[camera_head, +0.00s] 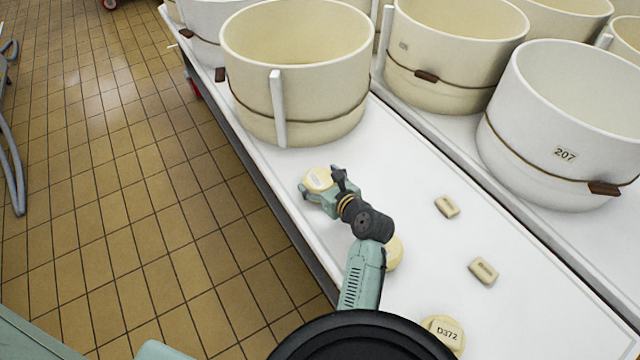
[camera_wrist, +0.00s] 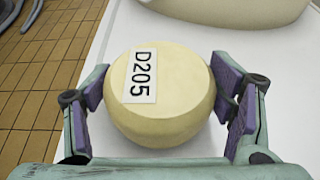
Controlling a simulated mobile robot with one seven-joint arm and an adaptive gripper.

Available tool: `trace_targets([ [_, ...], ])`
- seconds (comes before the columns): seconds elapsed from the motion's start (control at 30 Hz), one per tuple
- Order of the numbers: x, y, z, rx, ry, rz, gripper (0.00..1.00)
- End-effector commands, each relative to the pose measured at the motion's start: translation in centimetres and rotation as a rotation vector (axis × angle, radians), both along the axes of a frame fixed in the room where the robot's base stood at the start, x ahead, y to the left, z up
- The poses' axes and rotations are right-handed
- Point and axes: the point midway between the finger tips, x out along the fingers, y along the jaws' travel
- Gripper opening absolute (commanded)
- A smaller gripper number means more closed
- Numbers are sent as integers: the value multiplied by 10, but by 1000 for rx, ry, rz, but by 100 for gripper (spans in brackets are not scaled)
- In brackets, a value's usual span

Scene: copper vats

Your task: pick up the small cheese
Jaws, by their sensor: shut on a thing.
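A small round pale-yellow cheese (camera_head: 317,178) is between the fingers of my gripper (camera_head: 322,186), near the left edge of the white table. In the wrist view the cheese (camera_wrist: 170,110) fills the middle, with a white label reading D205 on it. My gripper's purple finger pads (camera_wrist: 163,95) stand on its left and right sides, and my gripper is shut on it. I cannot tell whether the cheese is lifted off the table. A second round cheese (camera_head: 394,253) is partly hidden behind my arm. A third, labelled D372 (camera_head: 443,331), sits at the near edge of the view.
The white table (camera_head: 420,175) also holds two small oblong pale blocks, one farther (camera_head: 447,207) and one nearer (camera_head: 483,271). A large cream vat (camera_head: 298,75) stands just beyond my gripper. A vat labelled 207 (camera_head: 545,120) and others stand right and behind. Tiled floor (camera_head: 130,200) lies left.

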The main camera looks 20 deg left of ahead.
Motion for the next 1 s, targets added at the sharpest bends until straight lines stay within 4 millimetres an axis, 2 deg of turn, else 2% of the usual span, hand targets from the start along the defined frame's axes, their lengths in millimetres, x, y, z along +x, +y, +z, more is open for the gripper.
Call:
trace_targets([
  [0.37,0,0,1,2,-3,0,32],
  [0.73,1,0,7,2,-3,0,32],
  [1.0,9,-1,32,2,-2,0,32],
])
